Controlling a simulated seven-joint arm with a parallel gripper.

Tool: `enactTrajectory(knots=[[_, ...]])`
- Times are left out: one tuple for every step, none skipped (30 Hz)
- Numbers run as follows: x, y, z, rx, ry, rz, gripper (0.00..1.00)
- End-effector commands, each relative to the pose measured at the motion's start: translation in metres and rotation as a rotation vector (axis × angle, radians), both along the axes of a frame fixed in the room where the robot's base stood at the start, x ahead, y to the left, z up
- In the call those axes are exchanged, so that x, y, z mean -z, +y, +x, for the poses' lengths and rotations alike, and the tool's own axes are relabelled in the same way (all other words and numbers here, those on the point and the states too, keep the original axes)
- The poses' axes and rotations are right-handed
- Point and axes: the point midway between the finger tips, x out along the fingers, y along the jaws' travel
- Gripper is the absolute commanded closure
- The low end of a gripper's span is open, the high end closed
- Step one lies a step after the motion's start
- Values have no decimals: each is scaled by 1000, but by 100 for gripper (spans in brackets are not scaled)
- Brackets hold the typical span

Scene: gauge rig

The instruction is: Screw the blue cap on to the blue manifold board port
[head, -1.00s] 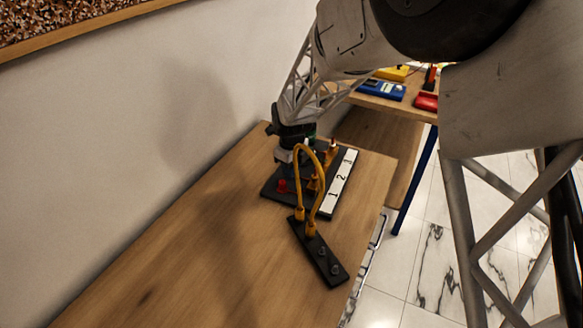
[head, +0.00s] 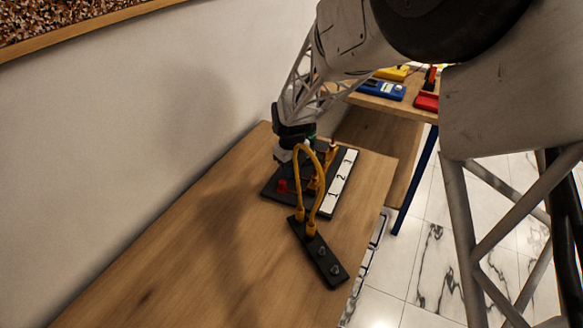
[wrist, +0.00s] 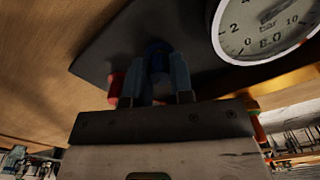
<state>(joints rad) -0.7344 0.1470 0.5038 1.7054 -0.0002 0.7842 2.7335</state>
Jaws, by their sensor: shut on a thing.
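The dark manifold board (head: 270,194) lies on the wooden bench, and its dark surface fills the upper middle of the wrist view (wrist: 190,62). In the wrist view my gripper (wrist: 158,66) is shut on the blue cap (wrist: 156,48), whose blue top shows between the fingertips, over the board. Whether the cap touches the port or sits straight cannot be told; the blue port is hidden under the cap and fingers. In the head view my gripper (head: 283,167) is at the board's far left part, with its fingertips mostly in shadow. A red part (head: 283,186) stands on the board close by.
A round pressure gauge (wrist: 265,28) is right of the fingers. Yellow hoses (head: 301,165) arch from a black strip (head: 318,262) over the board. A white strip numbered 1 to 3 (head: 341,182) lines its right side. The bench (head: 170,260) is clear in front.

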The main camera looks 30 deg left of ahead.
Motion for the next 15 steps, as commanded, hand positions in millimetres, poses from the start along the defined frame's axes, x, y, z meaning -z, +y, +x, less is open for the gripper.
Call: enactTrajectory(knots=[[1, 0, 0, 0, 0, -1, 100], [1, 0, 0, -1, 0, -1, 100], [1, 0, 0, -1, 0, -1, 100], [1, 0, 0, -1, 0, -1, 74], [1, 0, 0, -1, 0, -1, 69], [1, 0, 0, -1, 0, -1, 63], [1, 0, 0, -1, 0, -1, 62], [1, 0, 0, -1, 0, -1, 62], [1, 0, 0, -1, 0, -1, 62], [1, 0, 0, -2, 0, 0, 62], [0, 0, 0, -2, 0, 0, 62], [0, 0, 0, -2, 0, 0, 62], [0, 0, 0, -2, 0, 0, 58], [0, 0, 0, -2, 0, 0, 54], [0, 0, 0, -2, 0, 0, 48]])
